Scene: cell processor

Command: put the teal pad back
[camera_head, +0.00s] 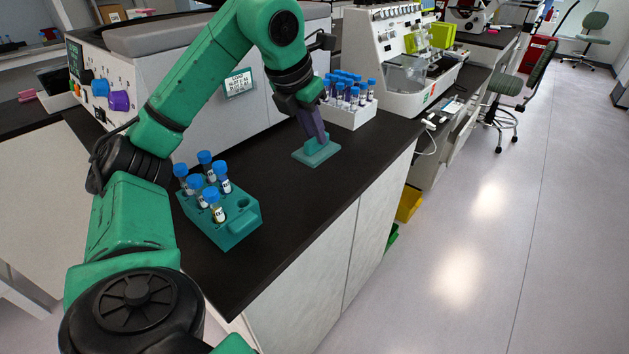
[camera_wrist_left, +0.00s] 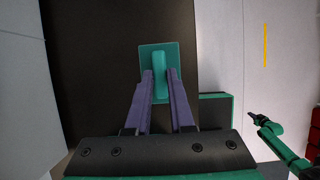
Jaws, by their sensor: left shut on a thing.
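The teal pad (camera_head: 312,156) is a flat plate with a raised ridge, at the counter's middle in the head view. It also shows in the left wrist view (camera_wrist_left: 146,55), where its ridge lies between my fingertips. My left gripper (camera_head: 320,136) points down and is shut on the ridge. The plate appears to be on or just above the black counter; I cannot tell whether it touches.
A teal rack (camera_head: 237,228) with several blue-capped tubes stands at the counter's near end. A white rack (camera_head: 350,115) of blue-capped tubes stands just behind the pad. The black counter (camera_head: 290,210) is bare between the teal rack and the pad. A large white machine (camera_head: 222,88) borders it.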

